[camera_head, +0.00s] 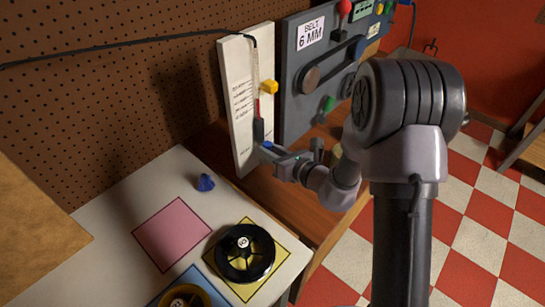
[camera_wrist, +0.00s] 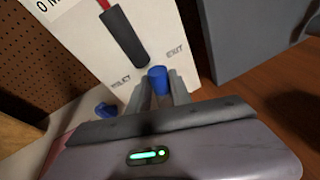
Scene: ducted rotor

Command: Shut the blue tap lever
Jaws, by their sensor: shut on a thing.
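The blue tap lever (camera_wrist: 158,79) shows as a short blue piece low on the white gauge panel (camera_wrist: 150,40), between the words INLET and EXIT. It also shows as a small blue patch in the head view (camera_head: 267,145), at the panel's lower right. My gripper (camera_head: 266,154) reaches in from the right, its two fingers shut on the lever. The fingers and gripper body hide the lever's lower part, and I cannot tell its exact angle.
A dark tube with a red column (camera_head: 257,106) rises above the lever. A yellow block (camera_head: 269,87) is at the panel's right edge. A grey belt machine (camera_head: 330,75) stands to the right. A loose blue piece (camera_head: 205,182) and a black wheel (camera_head: 245,252) lie on the white table.

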